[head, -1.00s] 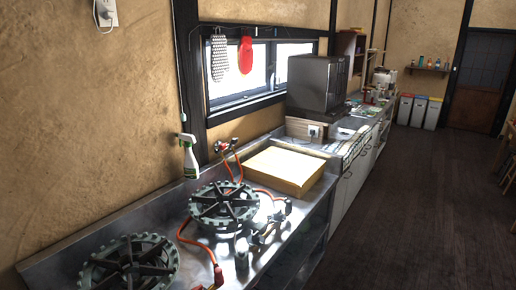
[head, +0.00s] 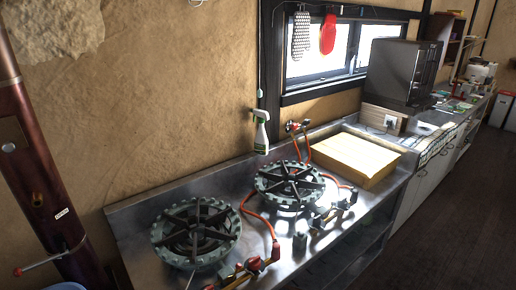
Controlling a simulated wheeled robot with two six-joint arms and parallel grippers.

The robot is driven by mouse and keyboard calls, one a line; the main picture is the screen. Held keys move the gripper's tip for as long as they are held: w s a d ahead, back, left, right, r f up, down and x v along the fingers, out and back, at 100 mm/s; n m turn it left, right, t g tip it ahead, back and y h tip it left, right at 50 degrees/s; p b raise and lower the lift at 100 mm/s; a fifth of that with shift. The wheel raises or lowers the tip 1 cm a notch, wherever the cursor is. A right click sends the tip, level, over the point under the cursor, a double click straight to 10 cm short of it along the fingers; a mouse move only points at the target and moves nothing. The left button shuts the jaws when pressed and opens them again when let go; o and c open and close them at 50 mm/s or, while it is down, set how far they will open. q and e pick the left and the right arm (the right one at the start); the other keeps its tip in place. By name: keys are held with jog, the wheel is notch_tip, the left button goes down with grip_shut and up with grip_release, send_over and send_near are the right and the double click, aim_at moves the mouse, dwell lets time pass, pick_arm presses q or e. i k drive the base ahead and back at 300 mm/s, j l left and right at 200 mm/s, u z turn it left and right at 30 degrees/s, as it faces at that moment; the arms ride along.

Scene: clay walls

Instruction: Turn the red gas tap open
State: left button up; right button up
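A tap fitting with red parts (head: 297,126) stands at the wall behind the far burner, and an orange hose (head: 306,148) runs down from it. I cannot make out whether its handle is open or closed. More red and brass valve pieces (head: 254,265) are at the front of the near burner (head: 196,232). The far burner (head: 289,185) has a similar fitting (head: 343,205) at its front right. A thin lever with a red end (head: 40,264) sticks out at the lower left, by a dark red-brown post. Neither of my grippers is in view.
A steel counter (head: 150,212) carries both burners. A spray bottle (head: 261,132) is against the wall, left of the tap fitting. A yellowish shallow box (head: 356,157) sits right of it. The post (head: 42,170) stands beyond the counter's left end. Dark floor (head: 470,215) is clear at right.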

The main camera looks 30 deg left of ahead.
aim_at(295, 127)
jog(key=k+j+u, duration=0.1)
jog(key=u, duration=1.25)
jog(key=i+l+z, duration=0.1)
jog(key=l, duration=0.3)
jog(key=i+l+z, duration=0.1)
jog(key=l, duration=0.3)
jog(key=i+l, duration=0.3)
jog(key=k+l+z, duration=0.05)
jog(key=l, duration=0.05)
